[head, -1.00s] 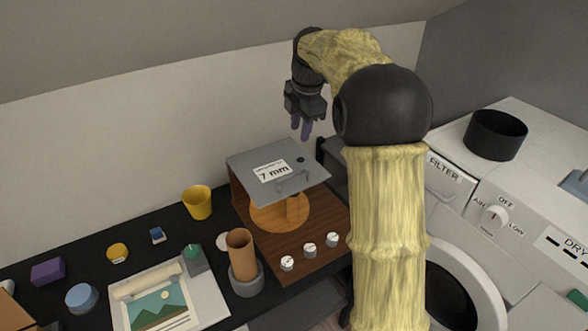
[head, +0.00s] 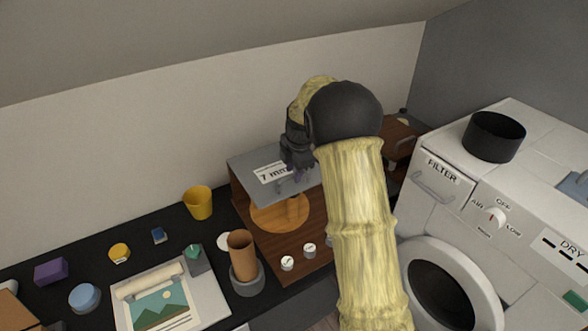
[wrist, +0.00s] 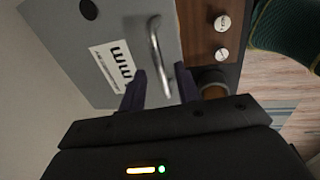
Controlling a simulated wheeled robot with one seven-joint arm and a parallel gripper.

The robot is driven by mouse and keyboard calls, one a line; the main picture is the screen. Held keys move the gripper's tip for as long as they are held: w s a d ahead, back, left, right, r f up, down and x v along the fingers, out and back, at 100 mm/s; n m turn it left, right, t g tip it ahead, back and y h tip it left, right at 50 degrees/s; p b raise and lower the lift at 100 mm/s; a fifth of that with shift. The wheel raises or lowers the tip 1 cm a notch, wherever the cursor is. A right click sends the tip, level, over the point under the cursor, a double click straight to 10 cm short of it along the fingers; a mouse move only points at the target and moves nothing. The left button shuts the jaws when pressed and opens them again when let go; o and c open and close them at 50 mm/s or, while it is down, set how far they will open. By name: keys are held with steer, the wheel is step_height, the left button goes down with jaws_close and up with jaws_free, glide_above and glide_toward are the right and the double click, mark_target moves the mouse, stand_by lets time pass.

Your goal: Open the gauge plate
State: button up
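The gauge plate (head: 245,165) is a grey flat plate with a white "7 mm" label, lying over a wooden device (head: 250,222) on the black desk. In the wrist view the plate (wrist: 75,45) carries a metal bar handle (wrist: 157,50) and a dark round spot. My gripper (wrist: 160,88) has its two purple fingers apart, with the near end of the handle appearing between them. I cannot tell whether they touch it. In the head view my gripper (head: 298,174) is over the plate and hides part of the label and handle.
White knobs (head: 287,263) line the device's front. A brown cylinder in a grey holder (head: 243,255), a yellow cup (head: 197,203) and a picture board (head: 165,300) stand to the left. A white dryer (head: 450,215) with a black pot (head: 494,136) is at right.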

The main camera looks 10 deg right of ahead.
steer(key=shift+f, duration=0.2)
steer(key=shift+c, duration=0.2)
jaws_close()
steer(key=shift+r, duration=0.1)
